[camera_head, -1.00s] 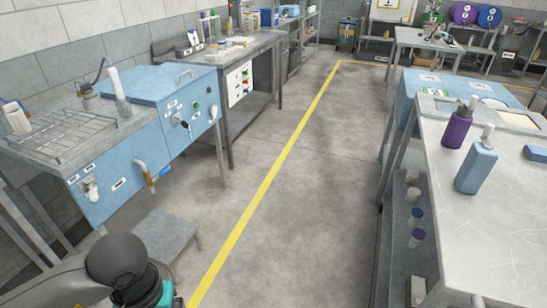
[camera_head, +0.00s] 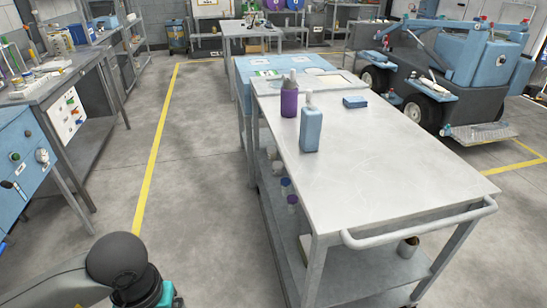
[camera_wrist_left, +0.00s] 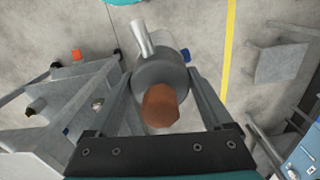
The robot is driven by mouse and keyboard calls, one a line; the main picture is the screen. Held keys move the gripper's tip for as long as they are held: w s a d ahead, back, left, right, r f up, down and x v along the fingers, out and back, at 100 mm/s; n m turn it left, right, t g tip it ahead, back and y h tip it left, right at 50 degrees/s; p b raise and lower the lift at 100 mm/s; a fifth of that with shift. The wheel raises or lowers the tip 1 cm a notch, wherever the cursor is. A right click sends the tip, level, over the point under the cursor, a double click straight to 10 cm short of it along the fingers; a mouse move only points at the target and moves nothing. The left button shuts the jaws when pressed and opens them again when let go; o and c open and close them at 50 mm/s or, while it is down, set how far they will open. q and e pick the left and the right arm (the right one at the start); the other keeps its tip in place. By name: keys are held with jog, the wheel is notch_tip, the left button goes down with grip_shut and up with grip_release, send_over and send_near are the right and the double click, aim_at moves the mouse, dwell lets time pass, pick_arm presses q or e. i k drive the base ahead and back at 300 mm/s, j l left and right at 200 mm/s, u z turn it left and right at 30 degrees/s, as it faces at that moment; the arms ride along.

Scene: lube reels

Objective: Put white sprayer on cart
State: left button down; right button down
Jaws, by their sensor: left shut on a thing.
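My left gripper (camera_wrist_left: 163,82) is shut on the sprayer (camera_wrist_left: 160,68), seen in the left wrist view. The sprayer looks grey-white in shade, with a brown-orange end toward the camera and a pale spout pointing away. The floor lies behind it. In the head view only part of my left arm shows at the bottom left; its gripper and the sprayer are out of frame. The cart (camera_head: 400,165) stands right of centre, with a pale top and a push handle at its near end. My right gripper is in neither view.
A purple bottle (camera_head: 289,102) and a blue bottle (camera_head: 310,130) stand upright at the cart top's far left. A small blue box (camera_head: 355,102) lies near them. The near part of the top is clear. A blue-grey vehicle (camera_head: 470,75) stands beyond.

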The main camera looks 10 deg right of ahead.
aim_at(350, 187)
jog(key=z, duration=1.15)
